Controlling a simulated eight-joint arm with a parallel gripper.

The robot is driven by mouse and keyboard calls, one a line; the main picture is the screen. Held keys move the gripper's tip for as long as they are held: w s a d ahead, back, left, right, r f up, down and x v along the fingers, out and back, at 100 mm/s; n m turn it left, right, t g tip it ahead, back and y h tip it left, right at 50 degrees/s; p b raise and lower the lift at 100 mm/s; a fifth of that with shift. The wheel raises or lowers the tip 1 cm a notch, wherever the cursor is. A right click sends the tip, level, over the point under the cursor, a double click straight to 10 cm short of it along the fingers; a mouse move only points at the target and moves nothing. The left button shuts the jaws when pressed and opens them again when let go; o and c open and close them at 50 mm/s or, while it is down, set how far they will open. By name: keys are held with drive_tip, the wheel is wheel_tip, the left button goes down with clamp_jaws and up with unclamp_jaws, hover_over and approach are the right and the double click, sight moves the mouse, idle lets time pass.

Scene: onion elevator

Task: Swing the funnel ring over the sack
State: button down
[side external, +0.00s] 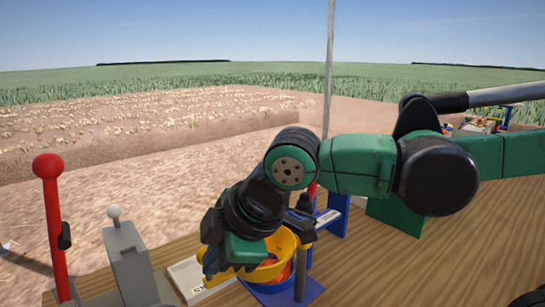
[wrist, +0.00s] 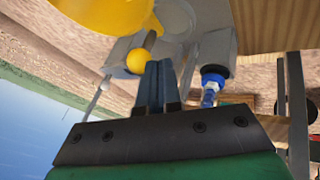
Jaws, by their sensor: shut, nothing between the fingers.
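The yellow funnel ring (side external: 285,248) is at the lower middle of the side view, partly behind my wrist. Orange material (side external: 268,263) shows inside or under it, above a blue base (side external: 285,295); I cannot make out the sack clearly. In the wrist view the yellow funnel ring (wrist: 105,14) fills the top left, and a yellow ball knob (wrist: 137,61) sits just left of my fingertips. My gripper (wrist: 159,66) is shut and empty close beside this knob; whether they touch is unclear.
A red lever (side external: 51,215) and a grey box with a white-knobbed lever (side external: 128,255) stand at left. A blue-capped fitting (wrist: 213,78) is right of my fingers. A thin metal pole (side external: 328,75) rises behind my arm.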

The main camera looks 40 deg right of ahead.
drive_tip(key=shift+w, duration=0.1)
drive_tip(key=w+d+m+h, duration=0.3)
drive_tip(key=w+m+h, duration=0.2)
drive_tip(key=w+m, duration=0.5)
drive_tip(key=w+d+m+g+h, duration=0.3)
drive_tip(key=w+d+m, duration=0.4)
drive_tip(key=d, duration=0.4)
drive_tip(key=shift+w+h, duration=0.4)
drive_tip(key=shift+w, duration=0.3)
